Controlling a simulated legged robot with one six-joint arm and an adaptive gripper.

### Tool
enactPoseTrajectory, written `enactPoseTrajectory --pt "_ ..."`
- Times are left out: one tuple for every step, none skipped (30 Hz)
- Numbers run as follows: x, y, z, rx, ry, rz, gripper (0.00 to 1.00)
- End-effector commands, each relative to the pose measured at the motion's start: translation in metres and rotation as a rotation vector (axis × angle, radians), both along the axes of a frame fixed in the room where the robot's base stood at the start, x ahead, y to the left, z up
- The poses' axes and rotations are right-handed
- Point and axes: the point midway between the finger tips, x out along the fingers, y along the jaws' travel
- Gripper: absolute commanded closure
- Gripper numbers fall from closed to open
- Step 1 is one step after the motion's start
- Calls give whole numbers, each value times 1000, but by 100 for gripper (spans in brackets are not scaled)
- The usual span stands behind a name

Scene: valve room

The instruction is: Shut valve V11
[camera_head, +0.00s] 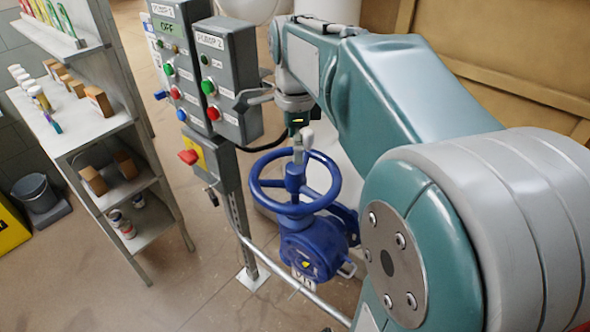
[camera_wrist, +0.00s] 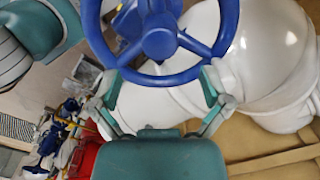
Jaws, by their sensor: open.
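A blue valve with a round handwheel (camera_head: 296,180) stands in the middle of the head view, on a blue body (camera_head: 311,250). A white tag (camera_head: 303,279) hangs low on the body; its text is too small to read surely. My gripper (camera_head: 302,145) is at the wheel's far rim, largely hidden by distance and my arm. In the wrist view my gripper (camera_wrist: 160,86) is open, with one finger on each side of the lower rim of the handwheel (camera_wrist: 160,79). I cannot tell whether the fingers touch the rim.
Grey pump control boxes (camera_head: 228,80) with buttons stand on a post just left of the valve. A red switch on yellow (camera_head: 188,156) sits below them. A shelf (camera_head: 95,135) with small items is further left. Large white pipework (camera_wrist: 270,60) is behind the wheel.

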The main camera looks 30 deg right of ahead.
Motion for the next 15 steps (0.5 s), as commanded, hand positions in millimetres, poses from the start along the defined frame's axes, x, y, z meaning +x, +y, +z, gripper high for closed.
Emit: enactPoseTrajectory --pt "0 0 0 0 0 52 3" --pt "0 0 0 0 0 86 3" --pt "0 0 0 0 0 131 3" --pt "0 0 0 0 0 165 3" --pt "0 0 0 0 0 198 3" --pt "0 0 0 0 0 243 3" --pt "0 0 0 0 0 276 3" --pt "0 0 0 0 0 310 3" --pt "0 0 0 0 0 353 3" --pt "0 0 0 0 0 384 3" --pt "0 0 0 0 0 411 3" --pt "0 0 0 0 0 441 3" --pt "0 0 0 0 0 459 3" --pt "0 0 0 0 0 470 3" --pt "0 0 0 0 0 481 3"
